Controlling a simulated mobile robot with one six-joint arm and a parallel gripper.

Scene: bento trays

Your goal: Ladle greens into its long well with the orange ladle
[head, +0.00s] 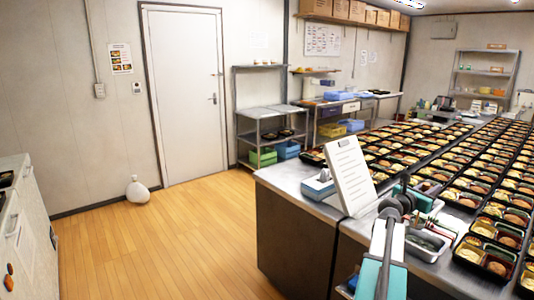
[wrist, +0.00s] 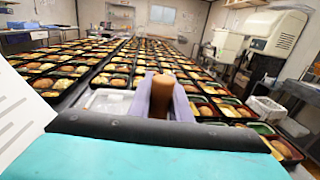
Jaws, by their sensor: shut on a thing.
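My gripper (wrist: 162,112) is shut on an upright orange-brown handle between its pale lavender fingers. It appears to be the orange ladle (wrist: 161,92); its bowl is hidden. In the head view my gripper (head: 405,195) is over the near end of the steel table, beside the trays, and the ladle cannot be made out there. Black bento trays (head: 486,263) fill the table in long rows, with food in their wells. I cannot tell which well is the long one. No container of loose greens can be made out clearly.
A white board with text (head: 349,172) stands on the near corner of the steel table (head: 290,186), close to my arm. A grey pan (head: 428,243) lies near the gripper.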

